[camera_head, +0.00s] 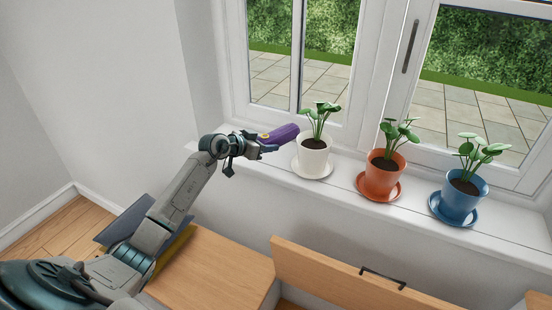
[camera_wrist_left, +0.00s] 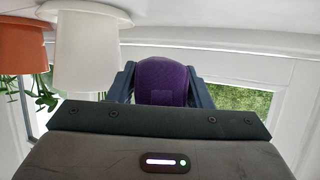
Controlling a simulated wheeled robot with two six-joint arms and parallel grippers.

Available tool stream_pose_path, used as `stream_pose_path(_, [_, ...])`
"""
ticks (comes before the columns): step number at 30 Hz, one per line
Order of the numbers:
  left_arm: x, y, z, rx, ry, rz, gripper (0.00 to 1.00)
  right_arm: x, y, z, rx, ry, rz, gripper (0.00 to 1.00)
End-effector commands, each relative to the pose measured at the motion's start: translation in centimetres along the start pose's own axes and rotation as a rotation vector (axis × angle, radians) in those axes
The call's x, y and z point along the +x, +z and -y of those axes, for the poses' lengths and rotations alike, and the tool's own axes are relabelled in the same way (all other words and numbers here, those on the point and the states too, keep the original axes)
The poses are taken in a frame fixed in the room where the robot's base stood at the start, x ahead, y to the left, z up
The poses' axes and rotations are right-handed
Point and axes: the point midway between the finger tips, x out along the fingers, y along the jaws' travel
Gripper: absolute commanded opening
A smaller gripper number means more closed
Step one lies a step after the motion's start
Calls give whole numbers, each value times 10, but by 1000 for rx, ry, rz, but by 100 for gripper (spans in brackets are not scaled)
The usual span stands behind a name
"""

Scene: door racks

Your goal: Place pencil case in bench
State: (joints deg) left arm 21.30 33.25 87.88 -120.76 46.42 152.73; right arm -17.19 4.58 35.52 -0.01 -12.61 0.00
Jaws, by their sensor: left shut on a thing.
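In the left wrist view the purple pencil case (camera_wrist_left: 164,80) sits between the two dark fingers (camera_wrist_left: 164,84). The bench (camera_head: 215,265) is wooden-topped and stands below the sill. One lid (camera_head: 345,280) with a dark handle is tilted up; most of the inside behind it is hidden. My right gripper is not in view.
On the sill (camera_head: 340,190) stand a white pot (camera_head: 313,158), an orange pot (camera_head: 383,178) and a blue pot (camera_head: 460,202), each with a plant and saucer. The white pot is very close to the pencil case. The window is behind. Open floor (camera_head: 65,235) shows at left.

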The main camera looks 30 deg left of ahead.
Motion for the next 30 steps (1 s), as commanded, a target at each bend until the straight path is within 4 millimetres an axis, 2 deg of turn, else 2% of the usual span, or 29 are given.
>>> stream_pose_path(12, [19,47,0,-2,0,1,9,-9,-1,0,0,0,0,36])
stream_pose_path(24, [22,54,0,0,0,0,9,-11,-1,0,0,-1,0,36])
stream_pose_path(25, [22,55,0,0,0,0,47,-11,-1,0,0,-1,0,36])
stream_pose_path(28, [22,55,0,1,0,0,67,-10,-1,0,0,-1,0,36])
stream_pose_path(30, [22,55,0,1,0,0,67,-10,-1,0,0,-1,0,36])
